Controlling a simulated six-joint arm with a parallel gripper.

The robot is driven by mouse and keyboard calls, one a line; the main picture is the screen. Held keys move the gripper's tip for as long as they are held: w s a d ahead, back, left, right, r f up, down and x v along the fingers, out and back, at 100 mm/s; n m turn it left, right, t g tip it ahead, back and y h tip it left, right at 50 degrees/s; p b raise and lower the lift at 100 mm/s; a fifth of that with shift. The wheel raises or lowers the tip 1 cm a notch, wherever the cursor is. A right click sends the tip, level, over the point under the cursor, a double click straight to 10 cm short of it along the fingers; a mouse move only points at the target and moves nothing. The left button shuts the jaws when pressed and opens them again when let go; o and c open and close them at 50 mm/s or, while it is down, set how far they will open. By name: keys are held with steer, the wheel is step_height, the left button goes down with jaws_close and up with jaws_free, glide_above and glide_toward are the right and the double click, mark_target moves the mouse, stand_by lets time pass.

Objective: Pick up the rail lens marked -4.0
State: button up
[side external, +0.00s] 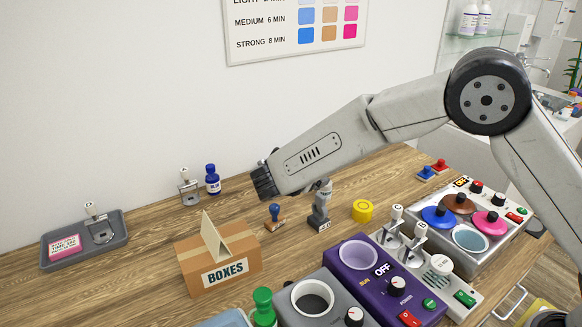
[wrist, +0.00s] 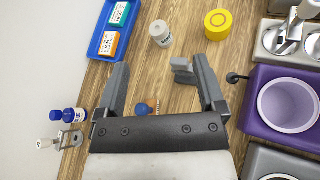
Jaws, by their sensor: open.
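My gripper (wrist: 160,65) is open and empty above the wooden table in the wrist view. In the side view it shows as dark fingers (side external: 263,182) at the arm's end. A small metal-framed piece with a white top, which looks like a rail lens (side external: 188,187), stands beside a blue bottle; it also shows at the left in the wrist view (wrist: 66,140), left of my gripper. A similar piece (side external: 101,228) is on the grey tray (side external: 117,246). Similar white-topped pieces (side external: 393,230) stand near the purple unit. The mark -4.0 cannot be read on any of them.
A blue bottle (side external: 212,180), blue-handled stamp (side external: 275,213), grey upright device (side external: 320,208) and yellow roll (side external: 363,211) stand around my gripper. The BOXES carton (side external: 219,268) is in front. A white jar (wrist: 161,34) and blue tray (wrist: 94,46) lie ahead. The purple unit (side external: 345,285) blocks the right.

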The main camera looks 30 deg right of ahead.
glide_toward(320, 197)
steer(key=x, duration=0.4)
steer(key=shift+w+d+f, duration=0.15)
steer(key=shift+w+f, duration=0.05)
steer(key=shift+f, duration=0.15)
steer(key=shift+d, duration=0.1)
steer(key=shift+x, duration=3.85)
steer(key=shift+r, duration=0.1)
jaws_close()
